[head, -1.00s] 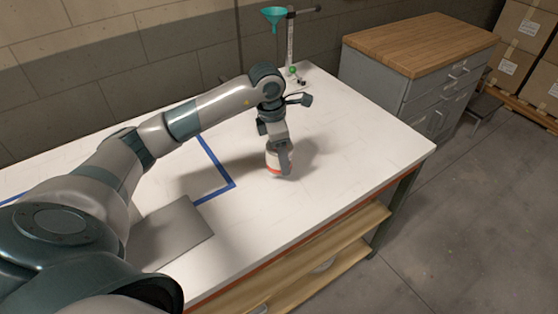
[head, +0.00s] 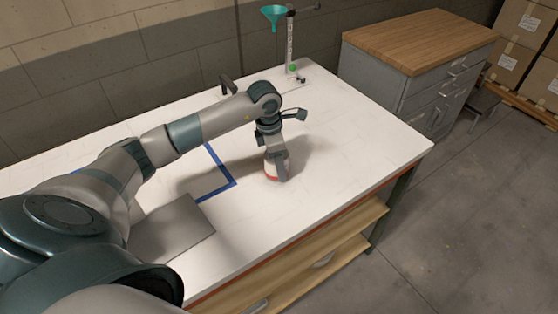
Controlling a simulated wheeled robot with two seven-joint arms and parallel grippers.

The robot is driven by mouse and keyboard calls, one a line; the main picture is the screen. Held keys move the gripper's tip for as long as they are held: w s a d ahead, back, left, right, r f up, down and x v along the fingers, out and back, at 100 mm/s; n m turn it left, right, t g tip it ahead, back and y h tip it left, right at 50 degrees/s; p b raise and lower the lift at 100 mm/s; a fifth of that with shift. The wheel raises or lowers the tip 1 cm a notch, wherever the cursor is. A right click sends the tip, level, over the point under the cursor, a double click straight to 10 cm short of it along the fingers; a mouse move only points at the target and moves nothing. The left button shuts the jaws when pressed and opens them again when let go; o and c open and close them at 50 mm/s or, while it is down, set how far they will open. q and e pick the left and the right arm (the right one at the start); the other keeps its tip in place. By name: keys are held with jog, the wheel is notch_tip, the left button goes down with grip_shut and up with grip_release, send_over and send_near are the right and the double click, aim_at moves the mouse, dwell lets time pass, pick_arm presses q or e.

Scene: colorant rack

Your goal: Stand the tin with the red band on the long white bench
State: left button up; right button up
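The tin with the red band (head: 270,168) is a small pale tin with a red stripe low down. It is upright at the long white bench (head: 320,205), right of the blue tape outline. My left gripper (head: 279,168) points down over it, with a finger against its near side, and appears shut on it. The gripper hides part of the tin. The tin's base is at or very close to the bench top; I cannot tell whether it bears on it. My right gripper is not in view.
A grey plate (head: 175,232) lies on the bench at the near left, beside the blue tape outline (head: 222,187). A stand with a green funnel (head: 272,14) is at the back. The bench right of the tin is clear. A wood-topped cabinet (head: 420,40) stands beyond.

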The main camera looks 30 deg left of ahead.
pick_arm(q)
jog(key=shift+f, duration=0.2)
jog(key=o, duration=1.2)
jog(key=shift+r, duration=0.1)
jog(key=shift+c, duration=0.2)
jog(key=shift+r, duration=0.15)
jog(key=shift+r, duration=0.1)
